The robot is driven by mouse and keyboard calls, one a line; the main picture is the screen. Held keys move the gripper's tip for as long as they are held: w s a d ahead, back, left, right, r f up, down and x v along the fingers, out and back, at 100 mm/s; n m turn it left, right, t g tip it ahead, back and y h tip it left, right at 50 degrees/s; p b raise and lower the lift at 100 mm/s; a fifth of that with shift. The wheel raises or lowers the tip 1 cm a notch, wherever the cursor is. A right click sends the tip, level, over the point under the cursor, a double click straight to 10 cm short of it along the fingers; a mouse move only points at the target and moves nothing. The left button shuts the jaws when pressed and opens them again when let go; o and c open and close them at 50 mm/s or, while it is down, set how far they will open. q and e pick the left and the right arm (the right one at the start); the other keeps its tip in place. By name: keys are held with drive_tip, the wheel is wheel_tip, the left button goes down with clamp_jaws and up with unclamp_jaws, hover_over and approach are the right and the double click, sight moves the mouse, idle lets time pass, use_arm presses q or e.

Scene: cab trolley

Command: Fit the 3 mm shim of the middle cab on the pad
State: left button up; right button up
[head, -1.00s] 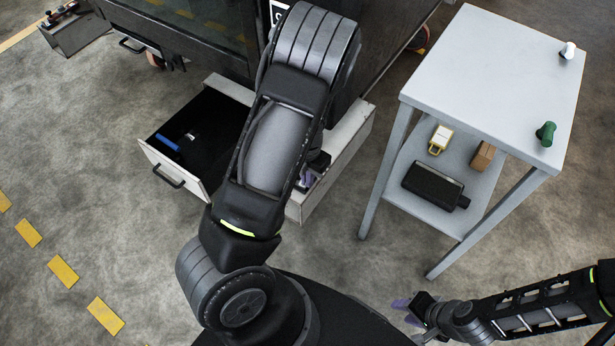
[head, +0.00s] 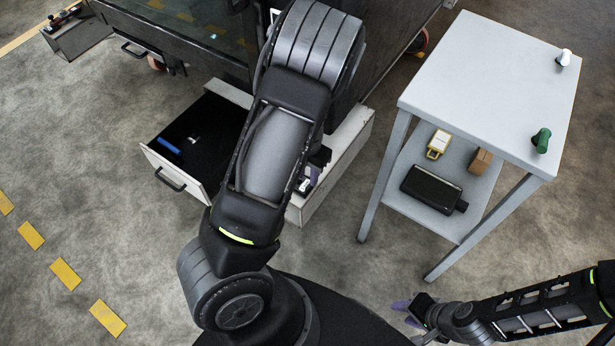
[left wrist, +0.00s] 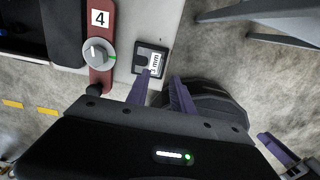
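In the left wrist view a flat dark square plate (left wrist: 149,58) lies on a pale grey ledge (left wrist: 150,20). It bears a white label ending in "mm"; the number is not readable, so I cannot tell if it is the 3 mm shim. My left gripper (left wrist: 160,76) is open, its two purple fingers apart at the plate's near edge, with the left fingertip over part of it. In the head view my left arm hides most of this gripper. My right gripper (head: 405,312) is open and empty, low over the floor. I cannot make out the pad.
A red bar (left wrist: 100,75) marked 4 with a round knob (left wrist: 97,53) is left of the plate. An open drawer (head: 190,180) holds a blue item (head: 169,145). A grey two-shelf trolley (head: 490,85) stands at right, with a black case (head: 432,188) below. Floor between is clear.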

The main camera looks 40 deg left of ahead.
sight(307, 185)
use_arm(q)
wheel_tip(307, 185, up, 3)
drive_tip(key=shift+r+p, duration=0.2)
drive_tip(key=shift+p, duration=0.2)
idle(0.3)
